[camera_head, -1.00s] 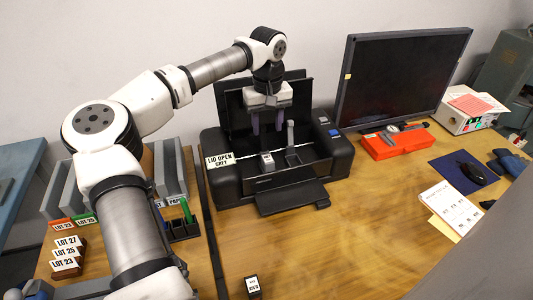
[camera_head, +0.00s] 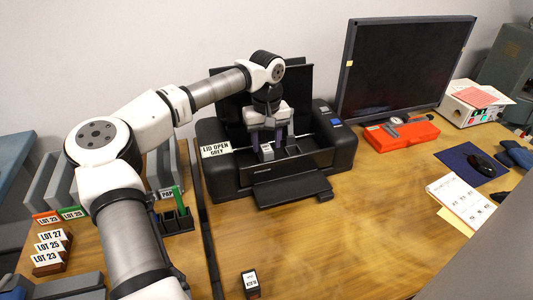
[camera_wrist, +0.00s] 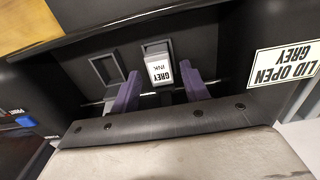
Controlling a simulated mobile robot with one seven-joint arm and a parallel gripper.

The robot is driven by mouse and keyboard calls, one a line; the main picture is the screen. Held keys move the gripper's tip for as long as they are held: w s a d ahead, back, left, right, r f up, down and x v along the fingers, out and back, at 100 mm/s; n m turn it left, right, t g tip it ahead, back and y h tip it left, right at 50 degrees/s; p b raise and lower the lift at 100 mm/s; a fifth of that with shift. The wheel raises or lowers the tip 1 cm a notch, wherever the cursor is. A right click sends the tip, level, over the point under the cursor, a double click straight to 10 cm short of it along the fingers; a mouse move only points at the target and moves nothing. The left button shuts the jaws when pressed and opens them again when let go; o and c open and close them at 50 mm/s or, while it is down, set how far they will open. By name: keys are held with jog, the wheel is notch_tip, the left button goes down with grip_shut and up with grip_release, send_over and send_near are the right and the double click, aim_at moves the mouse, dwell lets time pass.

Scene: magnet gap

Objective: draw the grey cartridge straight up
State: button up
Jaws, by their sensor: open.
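The grey cartridge (camera_head: 267,153) sits in a bay of the open black printer (camera_head: 225,180). In the wrist view its light top and white "GREY INK" label (camera_wrist: 159,70) show; its lower body is hidden in the bay. My gripper (camera_head: 267,146) is down in the printer opening, its two purple fingers on either side of the cartridge. In the wrist view my gripper (camera_wrist: 163,76) is open, with a visible gap between each finger and the cartridge. I cannot tell exactly how deep the fingertips reach beside it.
An empty bay (camera_wrist: 108,69) is beside the cartridge. The printer's raised lid (camera_head: 228,98) stands behind my gripper. A small black labelled cartridge (camera_head: 250,283) stands on the table's front. A monitor (camera_head: 400,70) is to the right. The table before the printer is mostly clear.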

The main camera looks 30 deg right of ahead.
aim_at(266, 148)
jog(key=shift+c, duration=0.4)
jog(key=c, duration=0.7)
jog(key=shift+o, duration=0.2)
notch_tip(266, 148, up, 7)
jog(key=p, duration=0.5)
jog(key=shift+r+p, duration=0.15)
jog(key=shift+p, duration=0.25)
